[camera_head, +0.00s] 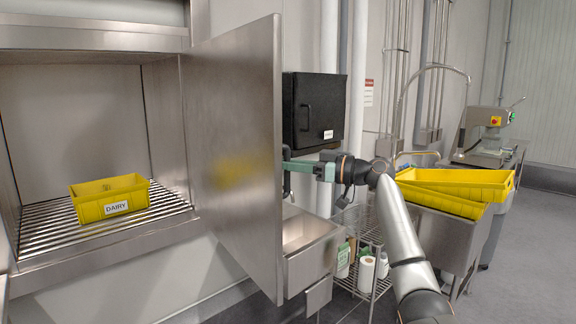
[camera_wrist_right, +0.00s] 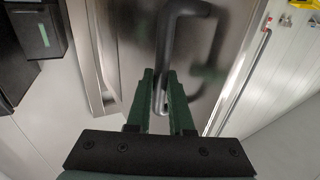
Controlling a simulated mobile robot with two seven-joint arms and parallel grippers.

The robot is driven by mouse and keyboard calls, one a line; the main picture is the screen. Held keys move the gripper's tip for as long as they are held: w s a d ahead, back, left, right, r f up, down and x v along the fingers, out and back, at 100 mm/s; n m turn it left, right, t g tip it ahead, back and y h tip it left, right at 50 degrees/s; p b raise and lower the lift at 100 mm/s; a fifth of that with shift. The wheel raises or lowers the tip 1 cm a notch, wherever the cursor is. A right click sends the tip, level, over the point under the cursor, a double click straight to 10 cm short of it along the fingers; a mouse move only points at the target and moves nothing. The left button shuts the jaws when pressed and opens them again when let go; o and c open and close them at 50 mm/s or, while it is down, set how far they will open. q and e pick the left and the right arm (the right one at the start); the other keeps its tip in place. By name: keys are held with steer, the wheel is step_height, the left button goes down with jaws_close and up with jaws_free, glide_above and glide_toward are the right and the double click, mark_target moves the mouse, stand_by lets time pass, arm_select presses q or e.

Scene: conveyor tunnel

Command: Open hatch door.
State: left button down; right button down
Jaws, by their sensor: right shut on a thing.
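The steel hatch door (camera_head: 232,150) stands swung open to the right of the tunnel opening in the head view; its inner face shows a faint yellow reflection. In the right wrist view the door's outer face (camera_wrist_right: 135,45) carries a dark bar handle (camera_wrist_right: 184,10). My right gripper (camera_wrist_right: 162,82) is shut on the handle's lower part, its green fingers on either side. In the head view the right gripper (camera_head: 292,168) reaches the door's outer side near its free edge; the handle is mostly hidden there. My left gripper is not in view.
A yellow crate labelled DAIRY (camera_head: 110,198) sits on the rollers (camera_head: 165,212) inside the opening. A black wall box (camera_head: 314,108), a steel sink (camera_head: 312,238) and a wire shelf with paper rolls stand behind the door. Yellow crates (camera_head: 455,180) rest on a steel basin at right.

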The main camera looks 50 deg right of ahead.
steer(key=c, duration=0.8)
jaws_free()
arm_select(q)
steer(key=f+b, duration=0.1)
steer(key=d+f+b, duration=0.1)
steer(key=b, duration=0.1)
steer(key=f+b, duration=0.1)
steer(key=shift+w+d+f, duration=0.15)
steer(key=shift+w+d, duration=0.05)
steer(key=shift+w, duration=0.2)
arm_select(e)
steer(key=v, duration=1.2)
steer(key=shift+s, duration=0.25)
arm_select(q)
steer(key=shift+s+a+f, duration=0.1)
